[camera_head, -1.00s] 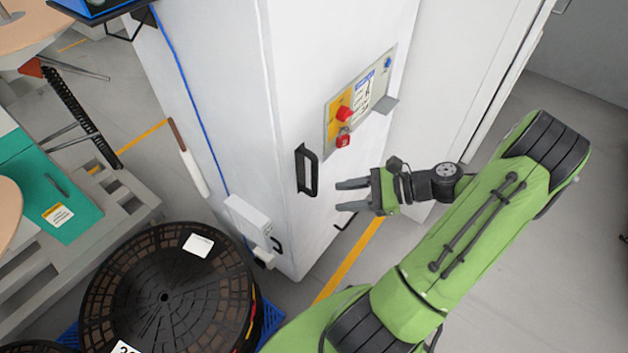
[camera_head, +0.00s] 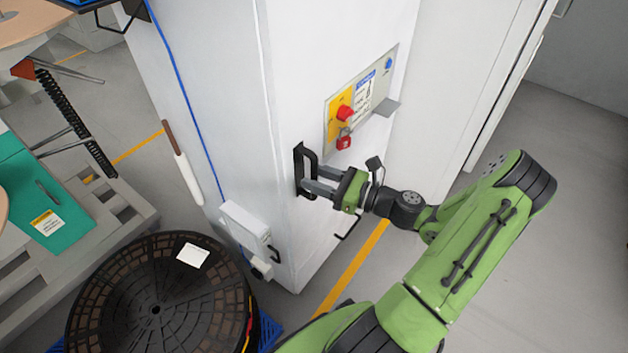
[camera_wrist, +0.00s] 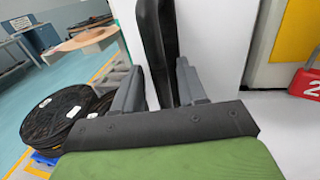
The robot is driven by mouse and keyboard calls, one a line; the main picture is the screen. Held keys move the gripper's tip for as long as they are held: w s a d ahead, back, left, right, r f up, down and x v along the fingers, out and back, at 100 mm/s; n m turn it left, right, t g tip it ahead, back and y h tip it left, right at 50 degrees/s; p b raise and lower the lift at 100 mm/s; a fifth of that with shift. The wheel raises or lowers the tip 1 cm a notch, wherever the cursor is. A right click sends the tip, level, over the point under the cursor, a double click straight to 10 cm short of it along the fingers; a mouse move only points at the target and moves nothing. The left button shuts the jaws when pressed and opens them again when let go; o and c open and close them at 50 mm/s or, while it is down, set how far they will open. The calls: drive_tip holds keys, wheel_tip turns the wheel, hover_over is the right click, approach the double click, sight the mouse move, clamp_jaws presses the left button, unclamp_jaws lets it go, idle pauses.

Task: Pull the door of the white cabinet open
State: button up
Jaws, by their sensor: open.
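The white cabinet (camera_head: 290,90) stands upright in the middle of the head view, and its door looks closed. A black bar handle (camera_head: 305,170) is fixed upright on its face. My gripper (camera_head: 312,183) is at the handle, with its fingers reaching to the bar. In the wrist view the handle (camera_wrist: 158,50) runs up between the two grey fingers of my gripper (camera_wrist: 155,85). The fingers are apart, one on each side of the bar. I cannot tell whether either finger touches it.
A control panel (camera_head: 360,100) with a red knob and a red padlock (camera_head: 344,143) is on the cabinet, above right of the handle. A stack of black reels (camera_head: 150,300) stands at lower left, near a teal box (camera_head: 40,205). The floor at right is clear.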

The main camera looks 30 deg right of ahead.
drive_tip(key=shift+w+a, duration=0.3)
drive_tip(key=shift+w, duration=0.2)
clamp_jaws()
drive_tip(key=shift+s, duration=0.15)
